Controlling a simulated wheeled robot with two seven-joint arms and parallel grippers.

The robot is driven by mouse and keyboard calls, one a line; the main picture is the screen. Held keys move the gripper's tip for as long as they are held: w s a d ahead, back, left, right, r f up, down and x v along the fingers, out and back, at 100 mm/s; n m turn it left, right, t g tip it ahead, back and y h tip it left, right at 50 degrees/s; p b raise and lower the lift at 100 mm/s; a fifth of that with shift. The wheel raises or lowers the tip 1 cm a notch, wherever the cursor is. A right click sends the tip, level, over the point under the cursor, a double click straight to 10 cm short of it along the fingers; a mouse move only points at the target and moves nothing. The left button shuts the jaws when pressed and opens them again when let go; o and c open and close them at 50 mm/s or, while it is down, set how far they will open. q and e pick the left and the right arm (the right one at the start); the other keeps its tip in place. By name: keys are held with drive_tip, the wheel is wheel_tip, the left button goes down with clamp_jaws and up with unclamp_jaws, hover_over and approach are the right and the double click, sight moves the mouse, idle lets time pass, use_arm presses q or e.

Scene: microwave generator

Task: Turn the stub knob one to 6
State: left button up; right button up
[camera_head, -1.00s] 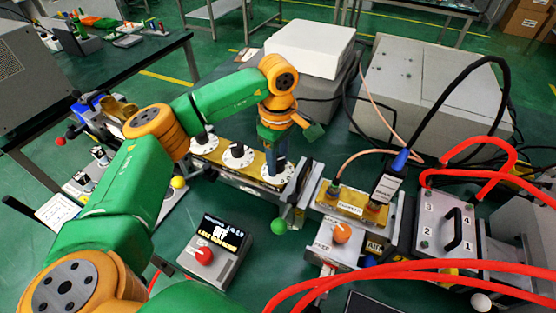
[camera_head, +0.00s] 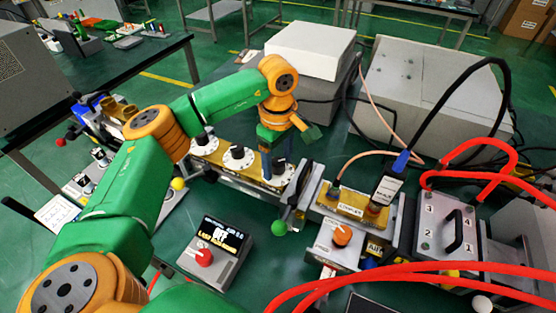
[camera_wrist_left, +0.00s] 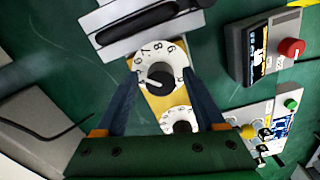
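Three round white stub knobs with black centres stand in a row on a gold bar (camera_head: 258,167): a left one (camera_head: 204,141), a middle one (camera_head: 238,157) and a right one (camera_head: 278,175). Which is knob one is not marked legibly. My left gripper (camera_head: 277,166) is over the right knob. In the left wrist view its dark fingers (camera_wrist_left: 162,76) are apart, on either side of this knob's numbered dial (camera_wrist_left: 159,73). Its light pointer mark appears to face left, near the 4. Another dial (camera_wrist_left: 180,122) shows below it. My right gripper is not in view.
A grey box with a screen (camera_head: 219,241) and a red knob (camera_head: 204,257) stands in front of the bar. A green ball (camera_head: 279,227) is close by at its right end. Red hoses (camera_head: 400,271) and cables occupy the right side.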

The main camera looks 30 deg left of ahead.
sight(278, 161)
use_arm(q)
wheel_tip(278, 161, up, 7)
drive_tip(key=shift+r+b, duration=0.1)
drive_tip(key=shift+b, duration=0.35)
